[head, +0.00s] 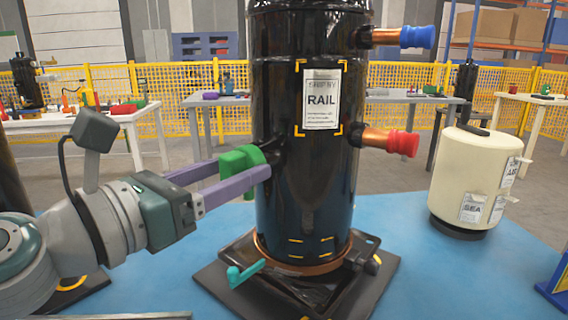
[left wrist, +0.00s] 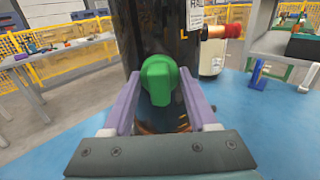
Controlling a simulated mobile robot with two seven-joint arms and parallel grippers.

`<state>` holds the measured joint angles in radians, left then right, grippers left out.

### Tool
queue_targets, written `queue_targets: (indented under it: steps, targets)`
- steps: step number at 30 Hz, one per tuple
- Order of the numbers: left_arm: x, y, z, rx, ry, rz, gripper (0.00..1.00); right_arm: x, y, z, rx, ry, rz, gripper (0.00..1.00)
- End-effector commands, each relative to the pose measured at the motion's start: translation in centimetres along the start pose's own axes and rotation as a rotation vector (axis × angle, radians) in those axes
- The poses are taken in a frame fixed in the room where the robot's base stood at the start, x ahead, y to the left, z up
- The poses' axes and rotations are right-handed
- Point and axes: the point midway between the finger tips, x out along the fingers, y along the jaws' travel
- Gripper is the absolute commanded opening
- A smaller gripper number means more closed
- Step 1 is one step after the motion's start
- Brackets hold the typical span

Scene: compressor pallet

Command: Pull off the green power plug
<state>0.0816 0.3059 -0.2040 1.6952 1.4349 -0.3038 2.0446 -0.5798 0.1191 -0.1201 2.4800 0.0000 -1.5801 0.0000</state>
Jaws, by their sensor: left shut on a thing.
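The green power plug (head: 238,160) sits at the left side of the tall black compressor (head: 275,205), close against its wall. My left gripper (head: 255,168) reaches in from the left with its purple fingers on either side of the plug. In the left wrist view the green plug (left wrist: 160,80) lies between the two fingers (left wrist: 160,88), and the gripper is shut on it. The plug's inner end, where it meets the compressor, is hidden. My right gripper is in neither view.
The compressor stands on a dark base plate (head: 215,285) with a teal handle (head: 244,273) at its front left. Blue (head: 417,37) and red (head: 403,143) capped pipes stick out to the right. A cream tank (head: 468,180) stands at right on the blue surface (head: 405,225).

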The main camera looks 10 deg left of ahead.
Motion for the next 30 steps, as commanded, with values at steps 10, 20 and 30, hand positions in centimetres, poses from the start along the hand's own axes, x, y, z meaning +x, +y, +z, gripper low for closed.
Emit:
queue_targets:
  steps: [10, 20, 30]
  targets:
    - [-1.4, 0.1, 0.0, 0.0, 0.0, 0.002, 0.0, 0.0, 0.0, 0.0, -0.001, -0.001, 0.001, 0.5]
    - [-2.7, 0.1, 0.0, 0.001, 0.0, 0.001, 0.0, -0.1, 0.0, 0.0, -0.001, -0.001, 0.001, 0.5]
    - [-4.1, 0.1, -0.1, 0.0, 0.0, 0.001, 0.0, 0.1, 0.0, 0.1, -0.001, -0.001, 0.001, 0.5]
